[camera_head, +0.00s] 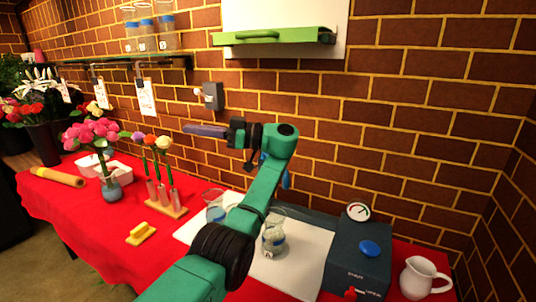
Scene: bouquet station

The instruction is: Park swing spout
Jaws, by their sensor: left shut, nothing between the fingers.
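My left gripper (190,129) is shut and empty. It points left in front of the brick wall, above the table and near a grey wall box. Its teal arm crosses the middle of the view. I cannot clearly make out the swing spout. A small blue part (286,180) shows beside the arm, and I cannot tell whether it belongs to the spout. A dark box (350,258) with a round gauge (358,212) and a blue button (369,248) stands on the right of the table. My right gripper is out of view.
Glass beakers (273,240) stand on a white mat (305,262), one (214,212) partly behind my arm. A white jug (420,277) is far right. Flowers in a wooden stand (168,208), a vase (111,190) and a yellow block (141,233) are left. A green shelf (275,37) is above.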

